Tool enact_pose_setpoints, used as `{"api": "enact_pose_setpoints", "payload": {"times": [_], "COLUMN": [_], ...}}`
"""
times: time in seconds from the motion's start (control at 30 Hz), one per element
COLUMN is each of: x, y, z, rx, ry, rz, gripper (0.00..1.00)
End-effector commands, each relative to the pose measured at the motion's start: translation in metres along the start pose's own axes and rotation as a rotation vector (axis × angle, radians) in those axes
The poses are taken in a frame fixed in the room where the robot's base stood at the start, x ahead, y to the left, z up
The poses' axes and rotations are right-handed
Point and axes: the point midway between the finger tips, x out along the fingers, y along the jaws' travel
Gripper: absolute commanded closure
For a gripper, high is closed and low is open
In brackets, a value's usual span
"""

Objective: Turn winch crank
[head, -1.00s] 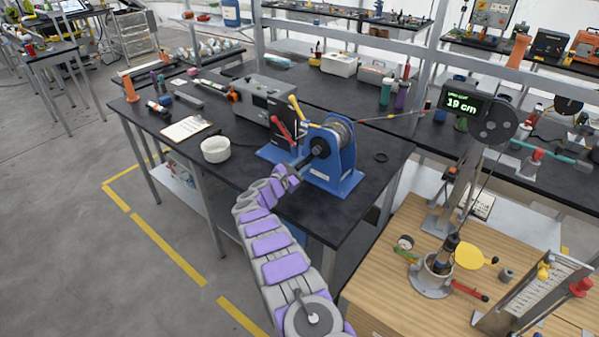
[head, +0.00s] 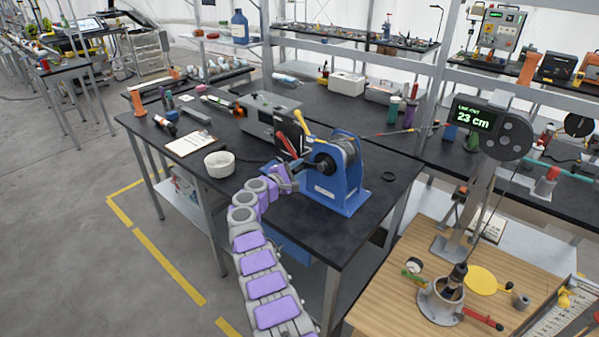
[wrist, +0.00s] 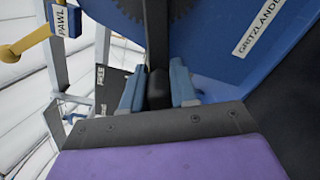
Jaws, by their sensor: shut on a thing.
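The blue winch (head: 345,185) stands on the black workbench in the head view, with a wound drum (head: 345,150) on top. Its black crank (head: 324,163) is on the side facing my arm. My gripper (head: 288,179) is at the crank's outer end. In the wrist view, the blue-grey fingers of my gripper (wrist: 158,80) are shut on the black crank handle (wrist: 158,98), one on each side. A block marked PAWL (wrist: 67,20) shows at the upper left there. The display (head: 472,117) reads 23 cm.
A line runs from the drum right towards the display post. A white bowl (head: 219,163), clipboard (head: 191,143) and grey machine (head: 268,115) are left of the winch. A black ring (head: 389,176) lies right of it. A wooden table (head: 395,305) stands at front right.

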Motion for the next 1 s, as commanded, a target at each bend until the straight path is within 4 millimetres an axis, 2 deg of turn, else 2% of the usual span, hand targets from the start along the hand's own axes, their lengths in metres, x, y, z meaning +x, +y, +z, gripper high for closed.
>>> {"api": "enact_pose_setpoints", "payload": {"times": [0.53,0.57,0.6,0.8,1.0], "x": [-0.0029,-0.0030,-0.0030,-0.0028,-0.0022], "y": [0.0029,0.0029,0.0030,0.0029,0.0027], "z": [-0.0018,-0.0018,-0.0017,-0.0011,-0.0004], "rx": [0.024,0.024,0.024,0.024,0.025], "ry": [0.005,0.005,0.004,0.004,0.004], "rz": [0.002,0.002,0.002,0.002,0.001], "gripper": [1.00,0.72,0.68,0.49,0.49]}}
